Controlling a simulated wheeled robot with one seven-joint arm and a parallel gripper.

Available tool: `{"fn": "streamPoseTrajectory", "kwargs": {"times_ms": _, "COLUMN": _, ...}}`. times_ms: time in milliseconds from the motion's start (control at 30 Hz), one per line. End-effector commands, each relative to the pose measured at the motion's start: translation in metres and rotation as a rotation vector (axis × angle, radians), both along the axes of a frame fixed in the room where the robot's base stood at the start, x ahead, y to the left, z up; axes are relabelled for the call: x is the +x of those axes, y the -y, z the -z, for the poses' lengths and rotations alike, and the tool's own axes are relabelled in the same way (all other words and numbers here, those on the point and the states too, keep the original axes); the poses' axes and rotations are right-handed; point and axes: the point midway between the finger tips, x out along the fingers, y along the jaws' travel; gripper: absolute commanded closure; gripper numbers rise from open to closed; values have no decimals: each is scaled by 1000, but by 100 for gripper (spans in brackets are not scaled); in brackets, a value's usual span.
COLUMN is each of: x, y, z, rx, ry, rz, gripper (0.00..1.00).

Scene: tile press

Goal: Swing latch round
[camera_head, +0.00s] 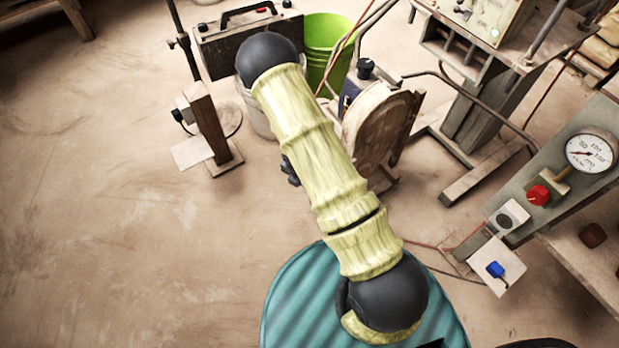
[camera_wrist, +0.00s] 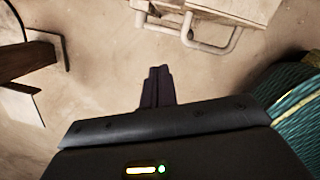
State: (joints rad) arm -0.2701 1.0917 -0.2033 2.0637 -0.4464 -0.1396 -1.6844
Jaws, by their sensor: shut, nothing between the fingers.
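My gripper (camera_wrist: 157,75) points away over the floor in the wrist view, its two dark fingers shut together with nothing between them. In the head view my arm hides most of it. I cannot make out a latch for certain in either view. A grey bent bar (camera_wrist: 222,42) shows at the top of the wrist view, fixed by a pale box (camera_wrist: 235,8). It lies beyond and to the right of my fingertips, apart from them; I cannot tell whether it is the latch.
A brown post (camera_head: 207,120) with pale plates stands left of my arm. A green bucket (camera_head: 325,45) and a round wooden disc (camera_head: 375,130) stand behind it. A panel with a gauge (camera_head: 590,152) and red knob (camera_head: 538,195) is at right. The left floor is clear.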

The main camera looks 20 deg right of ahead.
Motion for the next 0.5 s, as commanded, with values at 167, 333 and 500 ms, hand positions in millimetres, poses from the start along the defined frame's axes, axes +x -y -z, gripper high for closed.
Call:
{"fn": "streamPoseTrajectory", "kwargs": {"times_ms": 167, "x": 0, "y": -6, "z": -41, "rx": 1, "ry": 2, "rz": 2, "gripper": 100}}
{"fn": "streamPoseTrajectory", "kwargs": {"times_ms": 333, "x": -1, "y": -11, "z": -74, "rx": 1, "ry": 2, "rz": 2, "gripper": 100}}
{"fn": "streamPoseTrajectory", "kwargs": {"times_ms": 500, "x": -2, "y": -13, "z": -96, "rx": 0, "ry": 0, "rz": 3, "gripper": 100}}
